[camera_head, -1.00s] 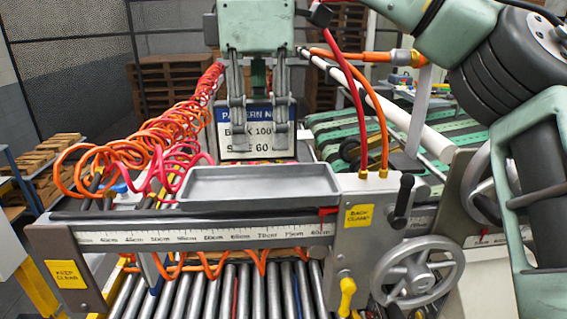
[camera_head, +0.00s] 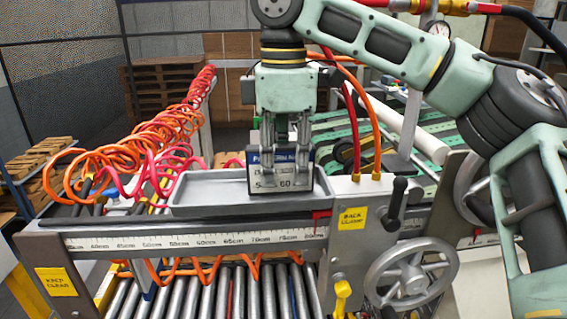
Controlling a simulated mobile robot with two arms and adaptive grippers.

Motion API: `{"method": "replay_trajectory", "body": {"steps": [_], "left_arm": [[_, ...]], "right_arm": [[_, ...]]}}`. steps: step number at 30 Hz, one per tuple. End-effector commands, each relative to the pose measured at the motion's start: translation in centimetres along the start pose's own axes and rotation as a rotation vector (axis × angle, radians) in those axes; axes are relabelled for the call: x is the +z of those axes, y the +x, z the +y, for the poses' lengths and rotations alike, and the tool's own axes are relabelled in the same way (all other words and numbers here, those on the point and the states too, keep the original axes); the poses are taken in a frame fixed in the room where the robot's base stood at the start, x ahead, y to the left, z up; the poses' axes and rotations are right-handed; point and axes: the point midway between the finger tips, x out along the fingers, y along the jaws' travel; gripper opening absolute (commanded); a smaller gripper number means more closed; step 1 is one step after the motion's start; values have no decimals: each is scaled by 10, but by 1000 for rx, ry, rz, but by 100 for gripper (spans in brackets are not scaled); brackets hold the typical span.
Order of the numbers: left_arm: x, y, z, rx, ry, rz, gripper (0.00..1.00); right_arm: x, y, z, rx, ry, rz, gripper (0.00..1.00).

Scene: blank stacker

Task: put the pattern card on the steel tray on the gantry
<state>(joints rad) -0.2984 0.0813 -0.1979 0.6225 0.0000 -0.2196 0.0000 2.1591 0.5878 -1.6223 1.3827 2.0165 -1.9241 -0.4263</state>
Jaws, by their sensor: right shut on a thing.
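The pattern card (camera_head: 279,178) is a white plate with a dark blue band and black lettering. It stands upright at the right part of the grey steel tray (camera_head: 205,199). Its lower edge appears at the tray floor; I cannot tell whether it touches. My right gripper (camera_head: 286,150) points down with its fingers at the card's upper part and is shut on it, covering some of the lettering. The tray lies on top of the gantry (camera_head: 130,242), above its ruler scale. My left gripper is not in view.
Orange and red coiled hoses (camera_head: 150,150) run behind and left of the tray. Red and orange hoses also hang close behind my right gripper. A black clamp handle (camera_head: 396,203) and handwheel (camera_head: 411,272) stand right of the tray. The tray's left part is empty.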

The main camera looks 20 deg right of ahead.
Motion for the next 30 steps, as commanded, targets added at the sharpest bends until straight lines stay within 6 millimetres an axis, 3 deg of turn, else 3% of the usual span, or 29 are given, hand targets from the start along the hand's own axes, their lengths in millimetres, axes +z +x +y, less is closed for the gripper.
{"method": "replay_trajectory", "body": {"steps": [2,3,9,22,26,30], "left_arm": [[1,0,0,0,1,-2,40],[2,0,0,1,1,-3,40],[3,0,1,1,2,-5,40],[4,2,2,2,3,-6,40],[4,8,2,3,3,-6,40],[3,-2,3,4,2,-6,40]], "right_arm": [[0,2,0,0,-1,0,0],[0,2,0,0,-1,0,20],[0,2,0,0,-1,0,37],[-1,-6,0,2,-1,2,37],[-2,-23,0,2,-1,3,37],[-1,-58,0,7,2,0,37]]}}
